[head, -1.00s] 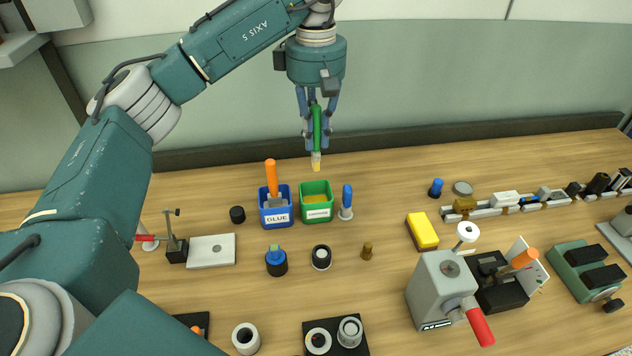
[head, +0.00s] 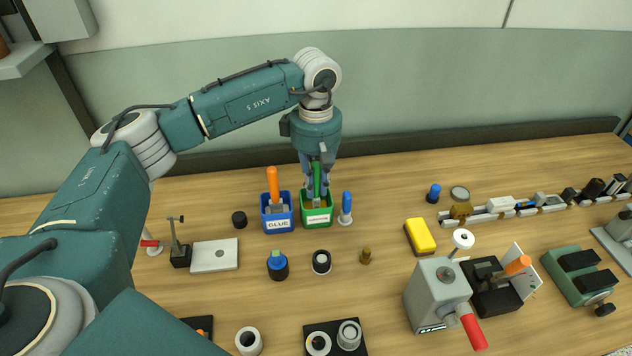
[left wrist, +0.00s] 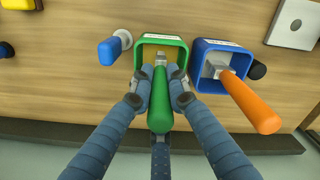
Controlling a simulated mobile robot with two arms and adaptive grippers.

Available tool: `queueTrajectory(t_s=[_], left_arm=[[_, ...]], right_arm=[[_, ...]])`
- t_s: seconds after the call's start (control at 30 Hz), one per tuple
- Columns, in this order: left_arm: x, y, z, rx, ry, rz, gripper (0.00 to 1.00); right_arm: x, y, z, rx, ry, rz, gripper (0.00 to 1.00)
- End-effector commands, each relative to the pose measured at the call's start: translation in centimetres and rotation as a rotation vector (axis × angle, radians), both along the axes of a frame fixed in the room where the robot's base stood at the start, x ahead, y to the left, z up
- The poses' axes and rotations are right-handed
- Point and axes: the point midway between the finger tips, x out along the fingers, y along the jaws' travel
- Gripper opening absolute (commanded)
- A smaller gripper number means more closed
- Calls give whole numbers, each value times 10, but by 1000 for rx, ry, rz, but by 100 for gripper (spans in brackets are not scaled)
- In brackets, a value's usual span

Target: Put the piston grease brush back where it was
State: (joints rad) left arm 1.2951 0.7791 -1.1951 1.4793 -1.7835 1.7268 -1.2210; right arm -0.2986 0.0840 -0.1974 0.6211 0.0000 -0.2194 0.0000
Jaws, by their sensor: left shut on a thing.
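The green-handled grease brush (head: 316,178) is held upright in my left gripper (head: 317,188). Its lower end is inside the green box (head: 317,220), which stands on the table. In the left wrist view the fingers of my left gripper (left wrist: 160,92) are shut on the green handle (left wrist: 160,112), just above the opening of the green box (left wrist: 150,50). The bristles are hidden inside the box. My right gripper is not in view.
The blue glue box (head: 278,224) with an orange-handled brush (head: 272,182) stands close on the left. A blue-handled tool (head: 346,203) stands close on the right. Small round parts, such as a black-and-white ring (head: 321,262), lie in front. A yellow block (head: 420,235) lies further right.

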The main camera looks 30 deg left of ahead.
Motion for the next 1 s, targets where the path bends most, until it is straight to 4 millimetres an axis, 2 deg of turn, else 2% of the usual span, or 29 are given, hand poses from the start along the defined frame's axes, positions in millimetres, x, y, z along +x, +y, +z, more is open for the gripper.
queueTrajectory(t_s=[0.13,0.17,0.23,0.6,0.67,0.77,1.0], left_arm=[[0,0,-4,0,0,0,0],[0,0,-3,0,0,0,19],[0,0,-3,0,1,0,33],[0,0,3,0,0,0,34],[1,0,7,0,-1,0,34],[1,0,22,0,-3,0,34],[1,0,75,-1,-4,0,34]], right_arm=[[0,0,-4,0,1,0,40],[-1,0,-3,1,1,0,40],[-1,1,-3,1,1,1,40],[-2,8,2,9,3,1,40],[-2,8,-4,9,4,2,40],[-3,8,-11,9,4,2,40],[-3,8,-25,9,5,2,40]])
